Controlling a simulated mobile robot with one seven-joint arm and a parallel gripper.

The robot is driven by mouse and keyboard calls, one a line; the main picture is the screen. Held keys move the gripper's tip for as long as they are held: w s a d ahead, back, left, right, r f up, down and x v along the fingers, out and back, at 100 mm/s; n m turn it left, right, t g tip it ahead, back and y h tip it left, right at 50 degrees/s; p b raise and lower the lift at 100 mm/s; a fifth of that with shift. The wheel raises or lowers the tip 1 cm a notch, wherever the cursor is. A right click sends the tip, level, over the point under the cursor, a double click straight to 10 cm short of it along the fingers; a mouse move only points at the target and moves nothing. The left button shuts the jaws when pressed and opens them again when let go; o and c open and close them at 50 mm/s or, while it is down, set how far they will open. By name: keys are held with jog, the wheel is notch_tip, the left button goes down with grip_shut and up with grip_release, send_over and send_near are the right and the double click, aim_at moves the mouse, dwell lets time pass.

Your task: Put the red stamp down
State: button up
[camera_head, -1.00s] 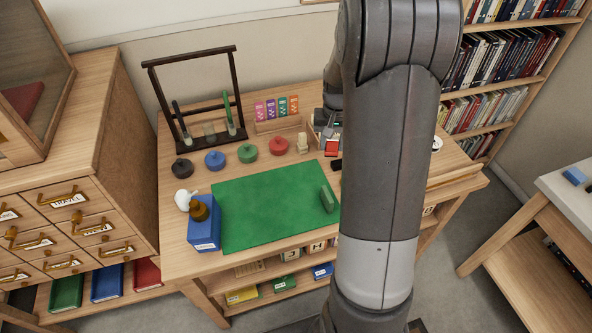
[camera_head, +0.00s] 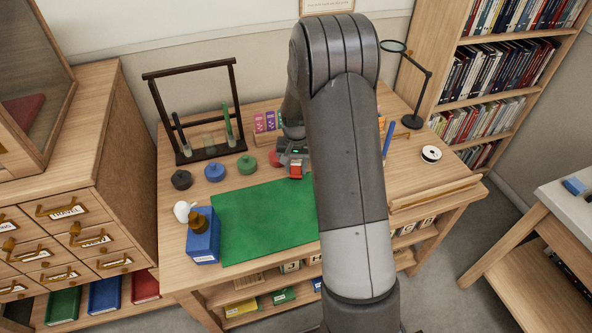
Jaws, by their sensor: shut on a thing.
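The red stamp (camera_head: 296,171) is a small red block under my gripper (camera_head: 294,162), which is shut on it. The gripper is near the back edge of the green mat (camera_head: 255,222), beside a round red pot (camera_head: 274,158) that it partly covers. I cannot tell whether the stamp touches the table. My arm hides the right part of the mat and the table behind it.
Round black (camera_head: 181,180), blue (camera_head: 215,172) and green (camera_head: 247,164) pots stand left of the gripper. A dark rack (camera_head: 190,72) stands behind them. A blue box (camera_head: 203,246) stands at the mat's left edge. The visible mat is clear.

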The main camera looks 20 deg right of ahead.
jog(key=shift+f, duration=0.9)
jog(key=o, duration=1)
jog(key=shift+f, duration=0.15)
